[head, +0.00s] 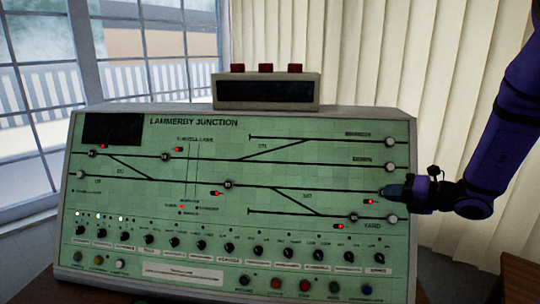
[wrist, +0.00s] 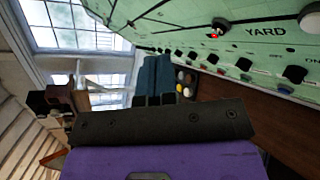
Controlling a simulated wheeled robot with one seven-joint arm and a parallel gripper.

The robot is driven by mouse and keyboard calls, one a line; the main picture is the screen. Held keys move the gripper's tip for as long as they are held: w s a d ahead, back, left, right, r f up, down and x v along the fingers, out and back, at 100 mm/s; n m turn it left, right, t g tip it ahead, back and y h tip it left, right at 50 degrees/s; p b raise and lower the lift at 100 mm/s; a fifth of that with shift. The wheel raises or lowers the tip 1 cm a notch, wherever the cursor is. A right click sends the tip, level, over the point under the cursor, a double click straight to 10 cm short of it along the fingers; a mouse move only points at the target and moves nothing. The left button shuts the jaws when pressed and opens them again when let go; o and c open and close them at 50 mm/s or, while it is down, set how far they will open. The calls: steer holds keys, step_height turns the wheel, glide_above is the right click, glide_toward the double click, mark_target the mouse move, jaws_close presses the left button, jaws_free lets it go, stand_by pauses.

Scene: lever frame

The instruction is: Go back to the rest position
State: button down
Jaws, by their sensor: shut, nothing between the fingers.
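My gripper (head: 391,191) is at the right side of the green control panel (head: 230,155), just above the YARD label. Its fingertips overlap the right end of the lower main track line; I cannot tell whether they touch the panel. In the wrist view my gripper (wrist: 156,75) shows as two teal fingers closed together with nothing between them. The panel's lower right part, with the YARD label (wrist: 265,31), is at the upper right there. My purple arm comes in from the right in the head view.
A grey box (head: 266,92) with red buttons stands on top of the panel. Rows of black knobs and coloured buttons line the panel's lower part. A brown desk surface (wrist: 262,110) lies below it. Windows (head: 50,90) are at the left; cream blinds (head: 410,60) hang behind.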

steer(key=s+a+r+n+g, duration=0.45)
steer(key=s+n, duration=0.35)
steer(key=n, duration=0.2)
steer(key=s+a+r+n+g, duration=0.3)
steer(key=s+a+r+n, duration=0.25)
steer(key=s+n, duration=0.35)
steer(key=s+d+r+n+t+h, duration=0.1)
steer(key=s+n+h, duration=0.4)
steer(key=n, duration=0.5)
steer(key=s+d+r+n+t+h, duration=0.1)
steer(key=s+d+r+n+h, duration=0.2)
steer(key=s+n, duration=0.4)
steer(key=r+n+h, duration=0.1)
steer(key=n+h, duration=0.1)
steer(key=n, duration=0.1)
steer(key=shift+n, duration=0.3)
steer(key=shift+f, duration=0.1)
